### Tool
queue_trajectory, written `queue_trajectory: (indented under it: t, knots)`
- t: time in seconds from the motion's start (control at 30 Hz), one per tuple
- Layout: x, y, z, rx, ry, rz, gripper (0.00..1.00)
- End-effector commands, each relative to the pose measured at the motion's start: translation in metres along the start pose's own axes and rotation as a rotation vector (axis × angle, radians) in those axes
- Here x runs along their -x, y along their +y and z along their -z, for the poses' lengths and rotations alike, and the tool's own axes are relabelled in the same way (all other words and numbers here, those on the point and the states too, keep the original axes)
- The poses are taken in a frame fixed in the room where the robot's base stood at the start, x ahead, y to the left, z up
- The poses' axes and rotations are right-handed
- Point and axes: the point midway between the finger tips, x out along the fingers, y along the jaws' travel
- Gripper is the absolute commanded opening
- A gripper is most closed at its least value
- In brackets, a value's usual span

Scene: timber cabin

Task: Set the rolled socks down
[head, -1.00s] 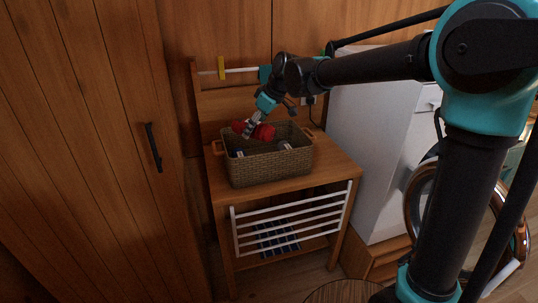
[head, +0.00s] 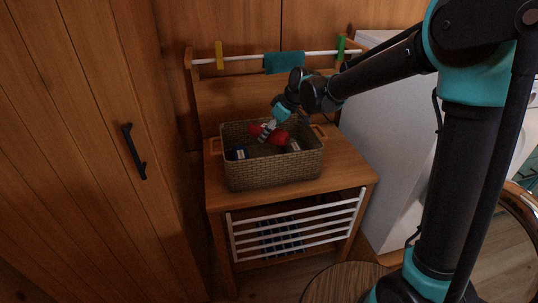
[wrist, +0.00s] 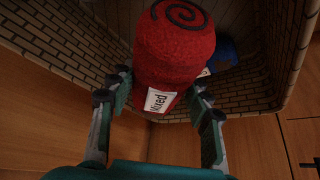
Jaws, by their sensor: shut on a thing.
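The rolled socks (head: 281,137) are a red bundle with a dark spiral on the end; in the wrist view the roll (wrist: 175,50) carries a white label reading "Mixed". My gripper (head: 268,132) reaches down from the right and is shut on the socks. In the wrist view its two fingers (wrist: 160,84) press on either side of the roll. The socks are at the woven basket (head: 275,174), within its opening as seen from above. I cannot tell whether they touch its bottom.
Dark blue items with pale labels (head: 238,154) lie in the basket, one also in the wrist view (wrist: 222,54). The basket stands on a wooden stand (head: 350,178). A rail with a teal cloth (head: 284,62) is behind; a white appliance (head: 385,125) is right.

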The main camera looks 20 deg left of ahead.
Motion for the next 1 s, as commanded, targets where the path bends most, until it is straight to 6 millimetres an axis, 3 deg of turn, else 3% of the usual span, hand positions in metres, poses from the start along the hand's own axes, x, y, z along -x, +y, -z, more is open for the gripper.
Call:
queue_trajectory:
  t: [0.1,0.3,0.47,0.73,1.0]
  knots:
    - [-0.025,0.0,-0.014,0.0,0.0,0.0,0.18]
    - [-0.05,0.0,-0.028,0.0,0.0,0.0,0.18]
    - [-0.057,0.0,-0.033,0.0,0.0,0.0,0.18]
    - [-0.085,0.0,-0.048,0.0,0.0,0.0,0.18]
    - [-0.087,0.0,-0.05,0.0,0.0,0.0,0.18]
